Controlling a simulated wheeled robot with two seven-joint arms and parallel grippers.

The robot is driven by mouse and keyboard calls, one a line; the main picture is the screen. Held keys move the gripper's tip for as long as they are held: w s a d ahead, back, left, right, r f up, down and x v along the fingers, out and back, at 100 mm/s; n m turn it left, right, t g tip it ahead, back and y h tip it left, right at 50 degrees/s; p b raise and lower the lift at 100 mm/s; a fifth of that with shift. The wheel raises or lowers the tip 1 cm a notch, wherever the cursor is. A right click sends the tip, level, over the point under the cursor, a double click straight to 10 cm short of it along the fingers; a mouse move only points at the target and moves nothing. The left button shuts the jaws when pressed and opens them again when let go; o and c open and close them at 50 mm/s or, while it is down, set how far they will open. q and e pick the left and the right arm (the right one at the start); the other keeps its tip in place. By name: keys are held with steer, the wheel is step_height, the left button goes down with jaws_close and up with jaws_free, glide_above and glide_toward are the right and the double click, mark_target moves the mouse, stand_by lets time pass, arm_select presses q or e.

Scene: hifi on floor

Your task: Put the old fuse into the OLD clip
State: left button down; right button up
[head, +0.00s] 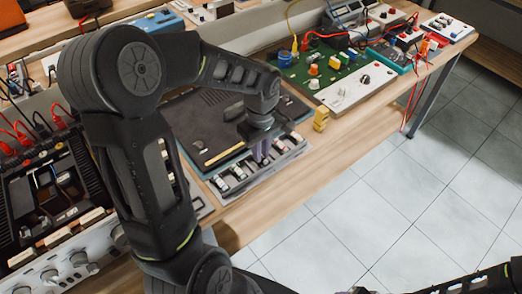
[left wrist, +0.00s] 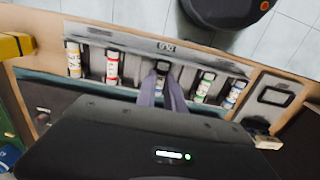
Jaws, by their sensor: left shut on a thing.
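A grey fuse tray (head: 292,150) lies at the front edge of the bench, its clips in a row. In the left wrist view, a small label (left wrist: 166,46), upside down, sits on the tray's rim beside the middle clip. My left gripper (head: 262,153) points down over the tray. Its purple fingers, also in the left wrist view (left wrist: 163,88), are shut on a dark-capped fuse (left wrist: 162,67) at the middle clip. The fingers hide most of this fuse, and I cannot tell whether it is seated.
Orange-banded (left wrist: 74,60), red (left wrist: 112,66), green (left wrist: 204,86) and blue (left wrist: 234,93) fuses stand in neighbouring clips, close on both sides. A yellow block (head: 320,119) is right of the tray. A green circuit board (head: 318,75) lies behind. Open floor (head: 380,210) lies in front.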

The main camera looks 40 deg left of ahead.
arm_select(q)
steer(key=shift+f+b, duration=0.3)
steer(key=shift+f, duration=0.05)
stand_by(0.4)
steer(key=c, duration=1.4)
jaws_free()
steer(key=shift+o, duration=0.2)
step_height(320, 180, up, 8)
steer(key=shift+f, duration=0.1)
